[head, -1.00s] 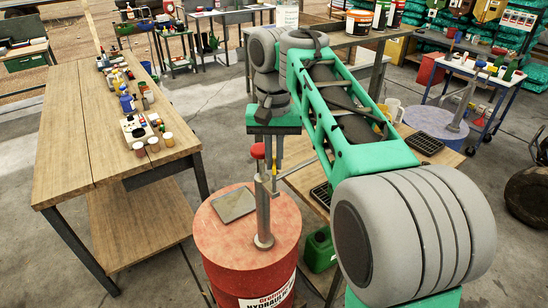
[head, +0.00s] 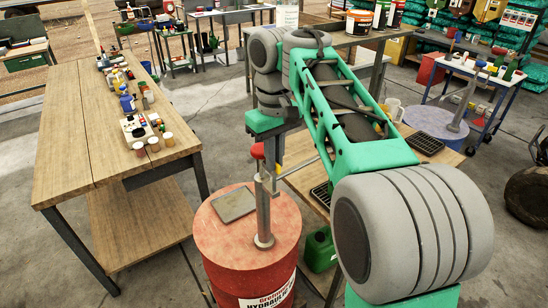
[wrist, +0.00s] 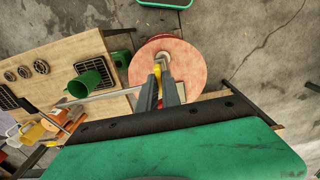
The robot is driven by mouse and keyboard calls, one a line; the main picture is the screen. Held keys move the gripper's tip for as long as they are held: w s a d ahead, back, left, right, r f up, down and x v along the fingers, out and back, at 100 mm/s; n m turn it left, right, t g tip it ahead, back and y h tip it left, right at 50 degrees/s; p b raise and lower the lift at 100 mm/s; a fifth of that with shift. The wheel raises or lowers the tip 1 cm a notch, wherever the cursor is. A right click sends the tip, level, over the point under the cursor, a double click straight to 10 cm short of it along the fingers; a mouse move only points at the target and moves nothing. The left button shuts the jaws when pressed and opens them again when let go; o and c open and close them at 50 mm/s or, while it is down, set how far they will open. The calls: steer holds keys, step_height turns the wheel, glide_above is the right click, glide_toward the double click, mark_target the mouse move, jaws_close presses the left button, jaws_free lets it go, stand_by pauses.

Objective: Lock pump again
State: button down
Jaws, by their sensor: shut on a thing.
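The pump (head: 263,212) is a grey metal column standing upright on a red drum (head: 218,272). It has a red knob (head: 257,151) at its top and a thin grey handle (head: 300,166) sticking out to the right. My gripper (head: 279,160) points down at the pump's top, partly hidden behind the column and knob in the head view. In the wrist view my gripper (wrist: 160,94) has its two dark fingers close around a small yellow part (wrist: 157,74) beside the pump top (wrist: 165,58). The exact grip contact is too small to make out.
A flat grey-green plate (head: 234,205) lies on the drum lid. A long wooden bench (head: 75,120) with bottles and cups stands at left. A green jerrycan (head: 319,250) is right of the drum. Open concrete floor (head: 222,125) lies behind the drum.

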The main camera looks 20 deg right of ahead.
stand_by(0.3)
steer(key=c, duration=1.5)
jaws_free()
steer(key=shift+c, duration=0.2)
step_height(320, 180, up, 7)
steer(key=p, duration=0.6)
steer(key=shift+f, duration=0.15)
steer(key=shift+f+b, duration=0.3)
steer(key=shift+b, duration=0.1)
steer(key=shift+w+r, duration=0.1)
steer(key=shift+r, duration=0.6)
steer(key=shift+s+f, duration=0.1)
steer(key=shift+s, duration=0.1)
